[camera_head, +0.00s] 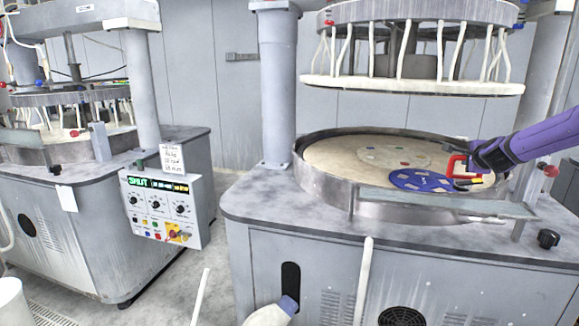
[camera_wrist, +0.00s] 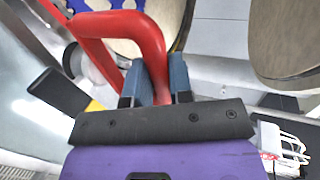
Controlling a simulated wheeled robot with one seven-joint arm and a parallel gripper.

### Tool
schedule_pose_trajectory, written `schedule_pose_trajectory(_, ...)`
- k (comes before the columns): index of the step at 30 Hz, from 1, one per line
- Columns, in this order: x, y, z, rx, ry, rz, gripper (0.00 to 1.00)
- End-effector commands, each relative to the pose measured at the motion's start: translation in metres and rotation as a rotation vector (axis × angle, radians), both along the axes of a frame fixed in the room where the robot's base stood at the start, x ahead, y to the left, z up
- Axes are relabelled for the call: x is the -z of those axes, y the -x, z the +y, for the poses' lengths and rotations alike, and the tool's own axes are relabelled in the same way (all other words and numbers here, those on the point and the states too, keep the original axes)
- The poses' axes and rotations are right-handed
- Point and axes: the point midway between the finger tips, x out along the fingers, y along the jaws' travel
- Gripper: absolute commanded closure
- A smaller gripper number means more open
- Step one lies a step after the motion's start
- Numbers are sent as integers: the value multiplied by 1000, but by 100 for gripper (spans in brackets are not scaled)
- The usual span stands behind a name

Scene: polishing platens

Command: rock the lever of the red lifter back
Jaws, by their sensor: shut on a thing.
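The red lifter (camera_head: 456,166) stands at the right side of the platen, over the edge of a blue perforated disc (camera_head: 415,180). My gripper (camera_wrist: 158,82) is shut on the red tubular handle of the lifter (camera_wrist: 112,24), with one finger on each side of it. A black grip with a yellow end (camera_wrist: 62,92), which looks like the lever, sticks out left of the handle in the wrist view. The lever's tilt cannot be told in the head view. The blue disc also shows at the top of the wrist view (camera_wrist: 95,5).
The pale round platen (camera_head: 340,152) lies inside a metal rim (camera_head: 325,185). A raised upper plate (camera_head: 410,87) with hanging white hoses is above it. A grey bar (camera_head: 440,203) crosses the front rim. A control box (camera_head: 165,208) stands left.

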Motion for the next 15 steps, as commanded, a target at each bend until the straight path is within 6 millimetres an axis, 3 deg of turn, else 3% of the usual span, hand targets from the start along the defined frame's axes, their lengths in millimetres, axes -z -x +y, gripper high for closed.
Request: schedule_pose_trajectory(15,-2,23,-1,0,2,-3,100)
